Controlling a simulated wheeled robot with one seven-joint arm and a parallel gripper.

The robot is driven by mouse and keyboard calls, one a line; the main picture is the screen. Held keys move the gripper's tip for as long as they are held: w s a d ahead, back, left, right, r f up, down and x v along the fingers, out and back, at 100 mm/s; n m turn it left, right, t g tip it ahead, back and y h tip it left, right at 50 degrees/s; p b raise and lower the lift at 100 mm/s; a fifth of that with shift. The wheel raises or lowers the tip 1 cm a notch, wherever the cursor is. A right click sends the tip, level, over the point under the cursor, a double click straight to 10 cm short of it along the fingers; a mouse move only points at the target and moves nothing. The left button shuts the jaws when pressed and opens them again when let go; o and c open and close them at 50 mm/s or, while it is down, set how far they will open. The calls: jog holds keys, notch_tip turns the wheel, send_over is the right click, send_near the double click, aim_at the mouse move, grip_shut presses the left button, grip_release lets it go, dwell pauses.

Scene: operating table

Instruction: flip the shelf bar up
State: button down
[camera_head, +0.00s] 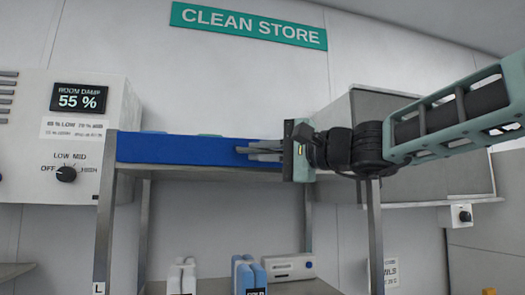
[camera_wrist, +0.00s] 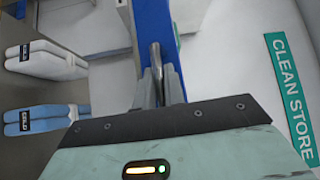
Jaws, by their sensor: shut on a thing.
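The shelf bar (camera_head: 180,150) is a long blue strip along the front edge of the upper shelf, roughly level. Pale items behind it barely show above its top edge. My gripper (camera_head: 242,150) reaches in from the right at the bar's right part, with its fingers pointing left in front of the blue face. In the wrist view the blue bar (camera_wrist: 152,20) runs up and down the picture, and my gripper's fingers (camera_wrist: 157,82) are closed at it around a slim grey metal piece. The exact contact is partly hidden by the fingers.
The metal rack's left post (camera_head: 104,230) stands below the bar. A grey cabinet (camera_head: 430,178) is behind my arm. A control box (camera_head: 60,140) is on the left.

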jog(key=m+h+p, duration=0.1)
jog(key=p, duration=0.2)
jog(key=w+r+m+g+h+p, duration=0.1)
jog(key=p, duration=0.3)
jog(key=shift+w+a+r+m+g, duration=0.15)
jog(key=shift+r+m+g, duration=0.05)
jog(key=shift+m+g, duration=0.1)
jog(key=c, duration=1.5)
grip_release()
jog(key=shift+f, duration=0.1)
